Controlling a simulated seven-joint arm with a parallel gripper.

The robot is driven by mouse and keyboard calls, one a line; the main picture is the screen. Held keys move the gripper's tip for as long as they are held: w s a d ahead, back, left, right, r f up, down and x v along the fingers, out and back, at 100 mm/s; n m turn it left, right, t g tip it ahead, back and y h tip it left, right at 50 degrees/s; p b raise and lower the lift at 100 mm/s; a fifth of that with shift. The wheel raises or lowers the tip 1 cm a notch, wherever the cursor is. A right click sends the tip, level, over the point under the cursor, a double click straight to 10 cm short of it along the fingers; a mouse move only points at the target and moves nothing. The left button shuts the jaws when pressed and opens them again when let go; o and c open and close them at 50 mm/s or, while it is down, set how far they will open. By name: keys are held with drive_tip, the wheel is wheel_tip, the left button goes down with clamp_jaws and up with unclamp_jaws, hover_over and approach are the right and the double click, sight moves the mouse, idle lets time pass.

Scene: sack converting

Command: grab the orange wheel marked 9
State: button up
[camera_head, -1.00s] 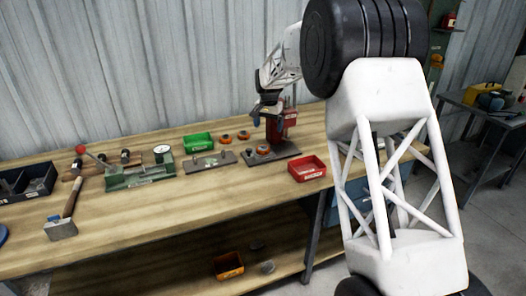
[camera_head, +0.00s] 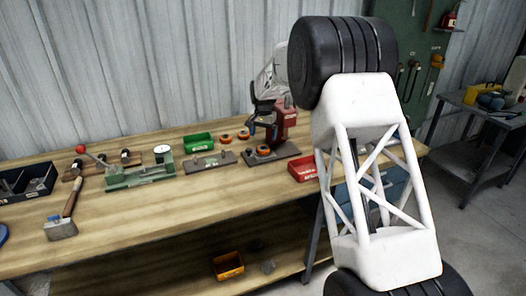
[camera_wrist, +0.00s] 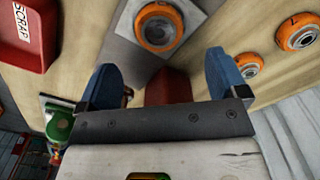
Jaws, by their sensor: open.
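Several orange wheels with grey hubs are in view. One orange wheel (camera_head: 263,150) sits on the grey base plate of the red press (camera_head: 284,120); it also shows in the wrist view (camera_wrist: 158,27), beyond my fingertips. Two more orange wheels (camera_head: 224,139) (camera_head: 243,134) lie on the bench behind it, and they show at the right of the wrist view (camera_wrist: 249,65) (camera_wrist: 298,32). I cannot read a 9 on any of them. My gripper (camera_wrist: 165,78) is open, with blue fingertips apart and no wheel between them. It is close to the press.
A red scrap bin (camera_head: 301,169) stands right of the press, partly behind my arm; it also shows in the wrist view (camera_wrist: 25,38). A green bin (camera_head: 198,142), a grey plate (camera_head: 209,162) and a green fixture (camera_head: 140,176) stand left.

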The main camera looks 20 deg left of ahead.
sight(263, 147)
drive_tip(key=shift+f, duration=0.5)
drive_tip(key=shift+f, duration=2.65)
drive_tip(key=c, duration=1.1)
drive_tip(key=shift+r, duration=0.15)
drive_tip(key=shift+r, duration=1.7)
drive_tip(key=s+d, duration=0.3)
drive_tip(key=s, duration=0.1)
drive_tip(key=s+d+r, duration=0.1)
drive_tip(key=s+d, duration=0.1)
drive_tip(key=s, duration=0.3)
drive_tip(key=s+d, duration=0.3)
drive_tip(key=s, duration=0.1)
drive_tip(key=shift+s+d+r, duration=0.2)
drive_tip(key=shift+d, duration=0.15)
